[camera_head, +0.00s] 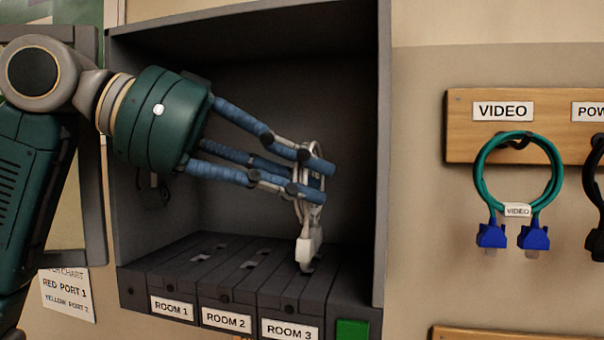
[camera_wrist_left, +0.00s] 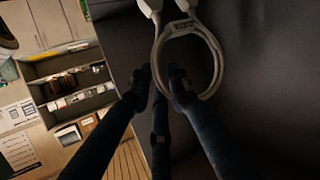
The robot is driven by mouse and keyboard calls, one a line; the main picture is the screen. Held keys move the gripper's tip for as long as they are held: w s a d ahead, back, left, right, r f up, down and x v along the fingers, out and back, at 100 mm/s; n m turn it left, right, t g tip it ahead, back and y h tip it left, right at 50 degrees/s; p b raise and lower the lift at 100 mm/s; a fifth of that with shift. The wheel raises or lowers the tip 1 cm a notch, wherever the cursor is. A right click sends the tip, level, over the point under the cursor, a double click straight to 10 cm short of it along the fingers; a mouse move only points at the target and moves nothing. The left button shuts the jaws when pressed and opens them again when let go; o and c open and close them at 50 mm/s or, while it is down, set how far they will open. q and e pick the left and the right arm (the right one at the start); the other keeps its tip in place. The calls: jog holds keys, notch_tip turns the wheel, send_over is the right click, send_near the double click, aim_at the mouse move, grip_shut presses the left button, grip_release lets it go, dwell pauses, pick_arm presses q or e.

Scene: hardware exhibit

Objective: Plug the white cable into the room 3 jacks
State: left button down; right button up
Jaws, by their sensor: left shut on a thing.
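My left gripper (camera_head: 318,180) is inside the dark cabinet, its blue fingers shut on the white cable (camera_head: 309,247). The cable is a coiled loop; it hangs from the fingers with its plug end down, above the room 3 block (camera_head: 293,289). The plug end is at or just over the block's top; I cannot tell whether it is in a jack. In the left wrist view the cable loop (camera_wrist_left: 221,62) shows beyond the fingertips (camera_wrist_left: 160,78), with two white plugs and a label at the top. The room 3 jacks are mostly hidden by the plugs. My right gripper is not in view.
Blocks labelled room 1 (camera_head: 171,307) and room 2 (camera_head: 227,320) stand left of room 3. A green button (camera_head: 352,329) is to its right. The cabinet's right wall (camera_head: 382,150) is close by. A teal video cable (camera_head: 479,175) hangs on a wooden rack (camera_head: 462,123) outside.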

pick_arm(q)
jog(key=shift+f, duration=0.7)
dwell(1.5)
jog(key=c, duration=0.9)
grip_release()
jog(key=shift+v, duration=3.8)
